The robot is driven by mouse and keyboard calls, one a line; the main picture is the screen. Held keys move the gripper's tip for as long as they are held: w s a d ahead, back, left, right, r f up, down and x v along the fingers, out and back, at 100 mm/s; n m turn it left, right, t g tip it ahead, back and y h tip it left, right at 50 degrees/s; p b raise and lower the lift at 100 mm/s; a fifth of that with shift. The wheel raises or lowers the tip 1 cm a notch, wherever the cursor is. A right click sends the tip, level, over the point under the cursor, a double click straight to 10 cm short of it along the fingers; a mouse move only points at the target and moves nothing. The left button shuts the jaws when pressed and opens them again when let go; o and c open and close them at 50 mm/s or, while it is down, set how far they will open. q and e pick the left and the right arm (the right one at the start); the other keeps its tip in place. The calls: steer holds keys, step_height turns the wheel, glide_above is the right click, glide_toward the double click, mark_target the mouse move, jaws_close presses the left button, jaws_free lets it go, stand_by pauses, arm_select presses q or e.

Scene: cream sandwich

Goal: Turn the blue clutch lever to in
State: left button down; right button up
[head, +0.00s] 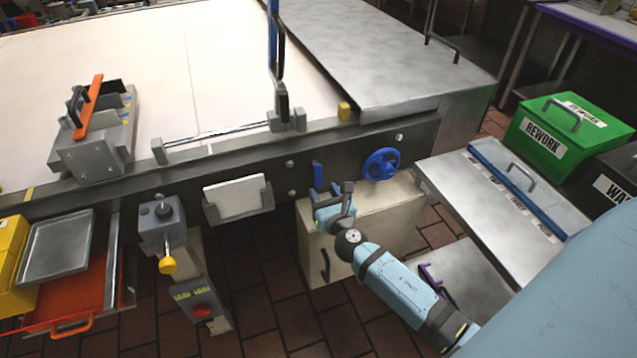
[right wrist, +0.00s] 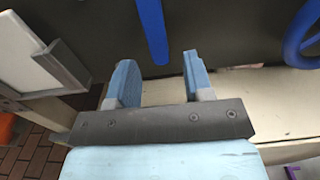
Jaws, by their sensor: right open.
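A blue lever (head: 317,174), which I take to be the clutch lever, stands on the dark front rail of the machine, left of the blue handwheel (head: 381,164). The lever also shows in the right wrist view (right wrist: 152,30), where its end reaches down toward the gap between my fingers. My right gripper (head: 328,195) is open and just below the lever. In the right wrist view, my right gripper (right wrist: 158,68) has its two fingers apart, with nothing visibly clamped. I cannot tell whether either finger touches the lever. My left gripper is out of view.
A beige box (head: 385,212) sits under the rail by my right gripper. A white card holder (head: 238,198) is to the left, with a grey control box (head: 161,222) beyond it. A metal-topped bench (head: 495,205) and green REWORK bin (head: 568,138) are at right.

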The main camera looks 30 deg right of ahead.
mark_target(319, 184)
steer(key=shift+x, duration=2.05)
jaws_close()
